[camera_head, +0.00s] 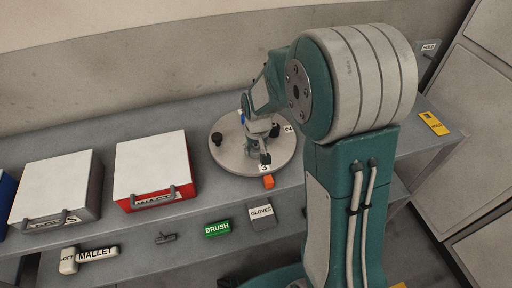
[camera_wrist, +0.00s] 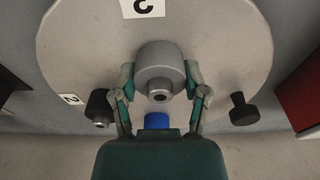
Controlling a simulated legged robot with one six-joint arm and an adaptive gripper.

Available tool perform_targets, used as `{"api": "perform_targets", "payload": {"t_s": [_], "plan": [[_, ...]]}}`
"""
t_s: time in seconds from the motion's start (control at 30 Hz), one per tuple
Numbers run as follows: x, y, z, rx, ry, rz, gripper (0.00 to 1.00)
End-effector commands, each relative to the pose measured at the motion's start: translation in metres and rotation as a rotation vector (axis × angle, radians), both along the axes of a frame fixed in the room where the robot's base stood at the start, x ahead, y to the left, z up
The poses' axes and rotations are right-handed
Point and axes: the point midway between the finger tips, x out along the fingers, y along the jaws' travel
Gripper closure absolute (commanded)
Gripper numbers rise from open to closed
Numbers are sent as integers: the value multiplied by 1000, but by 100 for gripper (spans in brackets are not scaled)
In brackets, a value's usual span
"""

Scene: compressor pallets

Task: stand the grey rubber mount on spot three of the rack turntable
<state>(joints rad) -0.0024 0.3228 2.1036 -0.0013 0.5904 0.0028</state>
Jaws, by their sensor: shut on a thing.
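The grey rubber mount (camera_wrist: 160,72) is a short cylinder with a stud; it sits between the fingertips of my gripper (camera_wrist: 160,85) in the wrist view. My gripper is shut on it, over the round pale turntable (camera_wrist: 75,45). I cannot tell whether the mount touches the plate. In the head view my gripper (camera_head: 262,146) is over the turntable (camera_head: 228,155) and mostly hides the mount. The label for spot three (camera_head: 264,168) is at the plate's front edge; in the wrist view this label (camera_wrist: 143,8) lies beyond the mount.
A black part (camera_head: 217,138) stands on the plate's left, another dark part (camera_wrist: 100,105) near label two (camera_wrist: 70,99). A blue part (camera_wrist: 157,121) is close to my gripper.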

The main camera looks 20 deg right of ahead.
Motion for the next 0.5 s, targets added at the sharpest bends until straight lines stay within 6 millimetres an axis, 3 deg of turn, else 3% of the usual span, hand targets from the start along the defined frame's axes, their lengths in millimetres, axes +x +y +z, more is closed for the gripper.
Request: {"api": "perform_targets", "payload": {"t_s": [0.13, 0.17, 0.2, 0.5], "plan": [[0, -3, -2, 2, 1, -2, 89], [0, -4, -2, 3, 1, -2, 28], [0, -4, -2, 3, 1, -2, 10], [0, -1, -2, 0, 1, -1, 7]]}}
